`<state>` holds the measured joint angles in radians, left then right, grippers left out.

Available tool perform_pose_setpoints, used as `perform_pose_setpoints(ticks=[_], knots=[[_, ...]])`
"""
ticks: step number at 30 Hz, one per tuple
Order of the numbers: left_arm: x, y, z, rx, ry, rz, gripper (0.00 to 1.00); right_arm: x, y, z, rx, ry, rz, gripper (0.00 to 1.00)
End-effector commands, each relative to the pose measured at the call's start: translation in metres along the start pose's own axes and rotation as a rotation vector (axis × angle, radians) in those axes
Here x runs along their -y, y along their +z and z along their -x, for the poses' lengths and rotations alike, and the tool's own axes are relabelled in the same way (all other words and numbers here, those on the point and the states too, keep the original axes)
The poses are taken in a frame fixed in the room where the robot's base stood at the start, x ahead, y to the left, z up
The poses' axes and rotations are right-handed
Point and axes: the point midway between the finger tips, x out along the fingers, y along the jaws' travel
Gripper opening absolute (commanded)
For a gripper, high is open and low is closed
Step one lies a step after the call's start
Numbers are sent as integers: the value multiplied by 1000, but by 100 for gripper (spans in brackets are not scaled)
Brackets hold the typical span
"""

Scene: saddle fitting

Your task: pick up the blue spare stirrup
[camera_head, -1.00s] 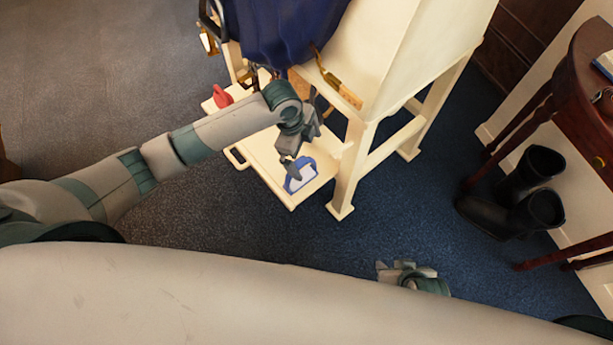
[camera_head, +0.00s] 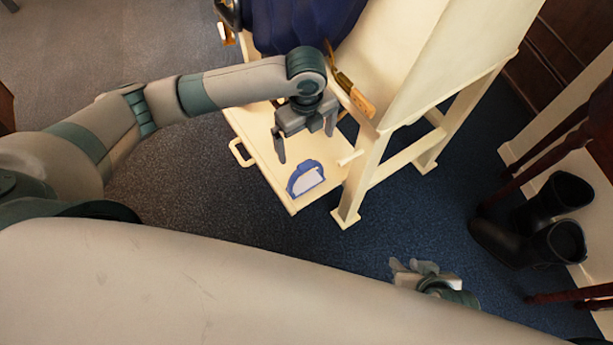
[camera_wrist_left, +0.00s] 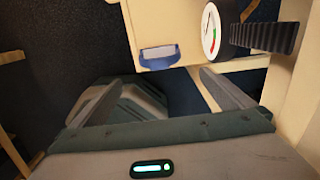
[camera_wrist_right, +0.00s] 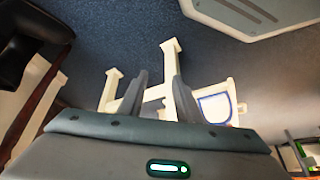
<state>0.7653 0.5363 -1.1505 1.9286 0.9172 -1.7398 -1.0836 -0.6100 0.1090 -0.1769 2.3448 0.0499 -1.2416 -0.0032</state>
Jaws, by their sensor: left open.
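The blue spare stirrup (camera_head: 292,181) is a D-shaped blue frame with a pale inside. It lies near the front corner of the cream shelf (camera_head: 265,168). It also shows in the left wrist view (camera_wrist_left: 160,55), ahead of the fingers, and in the right wrist view (camera_wrist_right: 203,108). My left gripper (camera_head: 305,142) is open and empty, above and just behind the stirrup in the head view. Its fingers (camera_wrist_left: 160,88) are spread wide in the left wrist view. My right gripper (camera_head: 422,271) is apart, low over the carpet, its two fingers (camera_wrist_right: 159,77) parted and empty.
The cream stand's leg (camera_head: 348,200) rises right beside the shelf. A dark blue cloth (camera_head: 300,25) and a brass-coloured fitting (camera_head: 355,95) are above. A round gauge (camera_wrist_left: 210,30) shows near the stirrup.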

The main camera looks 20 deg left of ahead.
Motion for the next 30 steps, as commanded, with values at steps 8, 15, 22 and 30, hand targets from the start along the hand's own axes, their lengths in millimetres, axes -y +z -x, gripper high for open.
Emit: perform_pose_setpoints(ticks=[8, 15, 22, 30], knots=[[0, -1, -10, -2, 1, 2, 100, 2, -1, -2, -9, -4, 0, 31], [0, -1, -47, -3, 1, 3, 100, 8, -6, -6, -51, -20, -1, 31], [0, -1, -89, -2, 1, 3, 100, 14, -16, -10, -110, -40, -5, 31], [0, -1, -120, -1, 0, 3, 100, 27, -22, -7, -163, -70, -5, 31]])
